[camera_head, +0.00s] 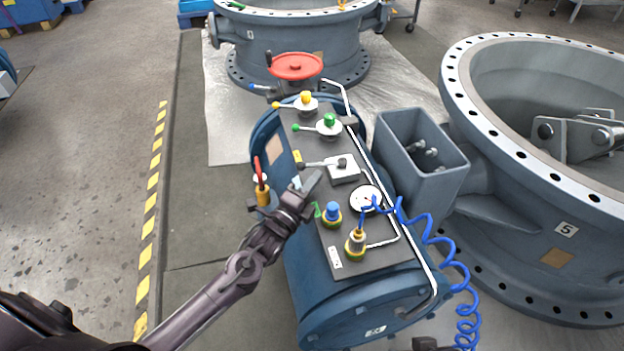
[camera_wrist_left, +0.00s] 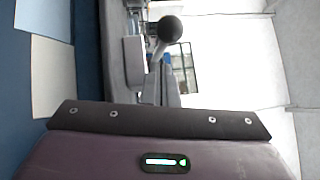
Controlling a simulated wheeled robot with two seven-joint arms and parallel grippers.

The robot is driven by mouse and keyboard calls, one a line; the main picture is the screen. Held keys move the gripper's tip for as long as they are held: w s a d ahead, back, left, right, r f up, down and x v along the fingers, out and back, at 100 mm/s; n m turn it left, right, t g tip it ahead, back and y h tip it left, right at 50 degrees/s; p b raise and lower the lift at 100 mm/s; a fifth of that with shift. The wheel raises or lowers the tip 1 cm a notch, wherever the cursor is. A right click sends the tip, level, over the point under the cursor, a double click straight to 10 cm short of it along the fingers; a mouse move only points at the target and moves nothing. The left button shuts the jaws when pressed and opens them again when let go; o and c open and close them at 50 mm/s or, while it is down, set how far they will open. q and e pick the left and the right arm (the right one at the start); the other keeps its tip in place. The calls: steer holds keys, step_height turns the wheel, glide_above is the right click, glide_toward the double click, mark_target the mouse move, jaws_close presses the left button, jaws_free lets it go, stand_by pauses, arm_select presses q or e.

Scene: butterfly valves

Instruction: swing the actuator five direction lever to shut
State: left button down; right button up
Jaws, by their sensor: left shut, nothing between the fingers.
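The blue cylindrical actuator (camera_head: 300,265) lies in the middle of the head view with a dark panel on top. A lever with a black ball end (camera_head: 301,165) points left from a pale grey block (camera_head: 343,170) on that panel; I take it for the direction lever. In the left wrist view the black ball (camera_wrist_left: 169,28) stands beyond the fingers on a grey arm. My right gripper is not clearly seen.
A yellow-ball lever (camera_head: 306,98), a green-ball lever (camera_head: 329,122), a blue knob (camera_head: 332,212) and a gauge (camera_head: 366,198) share the panel. A bent pale rail (camera_head: 395,218) runs along its right side. A coiled blue hose (camera_head: 452,257) and the valve marked 5 (camera_head: 567,229) stand right.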

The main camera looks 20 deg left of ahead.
arm_select(q)
steer(key=shift+w+a, duration=0.3)
steer(key=shift+w, duration=0.1)
steer(key=shift+r, duration=0.1)
steer(key=shift+w+a, duration=0.1)
